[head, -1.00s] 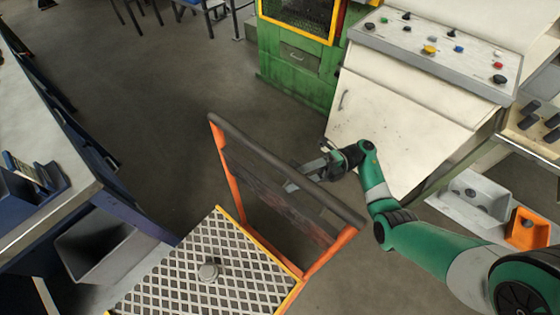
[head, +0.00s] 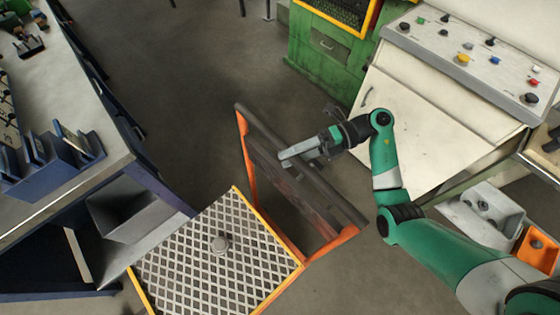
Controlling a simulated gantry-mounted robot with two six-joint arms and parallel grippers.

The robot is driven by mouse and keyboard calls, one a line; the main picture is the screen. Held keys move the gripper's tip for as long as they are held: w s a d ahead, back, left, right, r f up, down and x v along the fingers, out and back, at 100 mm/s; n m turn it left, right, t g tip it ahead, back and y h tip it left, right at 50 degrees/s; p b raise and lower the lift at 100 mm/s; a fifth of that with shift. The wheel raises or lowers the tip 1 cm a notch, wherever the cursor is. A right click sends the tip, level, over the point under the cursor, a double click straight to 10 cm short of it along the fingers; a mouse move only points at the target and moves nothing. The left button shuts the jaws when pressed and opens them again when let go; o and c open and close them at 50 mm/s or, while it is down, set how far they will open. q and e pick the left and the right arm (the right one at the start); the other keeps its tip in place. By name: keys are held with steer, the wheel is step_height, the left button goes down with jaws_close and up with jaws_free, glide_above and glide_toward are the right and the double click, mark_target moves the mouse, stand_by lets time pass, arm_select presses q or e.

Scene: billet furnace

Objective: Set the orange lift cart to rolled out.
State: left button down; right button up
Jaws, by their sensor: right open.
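The orange lift cart stands on the floor at lower centre in the head view. Its orange frame (head: 249,165) carries a dark push bar (head: 345,208) along the top. My right gripper (head: 287,158) reaches in from the right. Its open fingers lie across the middle of the push bar as seen from above. I cannot tell whether they touch the bar. The cart's wheels are hidden. My left gripper is not in view.
A workbench (head: 60,95) with a blue holder (head: 55,165) runs along the left. A green cabinet (head: 325,60) and a sloped control panel (head: 470,60) stand at the back and right. A grey bin (head: 485,215) and an orange bin (head: 538,250) lie at right. Floor behind the cart is clear.

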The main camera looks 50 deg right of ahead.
steer(key=x, duration=0.3)
jaws_close()
stand_by(0.3)
steer(key=shift+a, duration=0.1)
stand_by(1.1)
